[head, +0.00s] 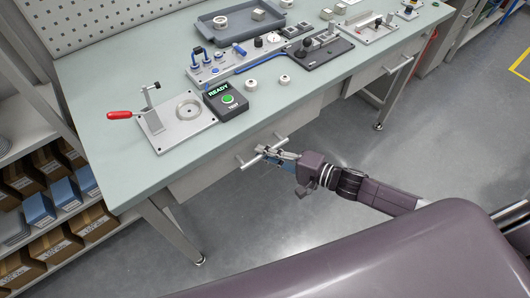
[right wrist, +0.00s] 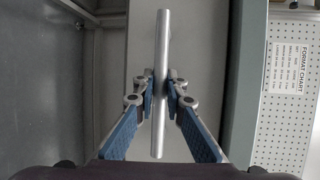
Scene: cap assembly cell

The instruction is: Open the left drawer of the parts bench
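The parts bench (head: 130,80) has a left drawer (head: 215,172) under the pale green top, with a bar handle (head: 247,162) on its front. The drawer front looks flush with the bench, with no gap showing. My right gripper (head: 272,153) is at this handle. In the right wrist view the bar handle (right wrist: 162,40) runs upright between the two blue-padded fingers (right wrist: 161,95), which close in on it from both sides and appear to touch it. My left gripper is not in view.
A right drawer handle (head: 399,65) shows farther along the bench. On top are a fixture with a red lever (head: 120,115), a READY box (head: 226,101) and a grey tray (head: 236,25). A shelf with cartons (head: 45,205) stands at left. The floor before the drawer is clear.

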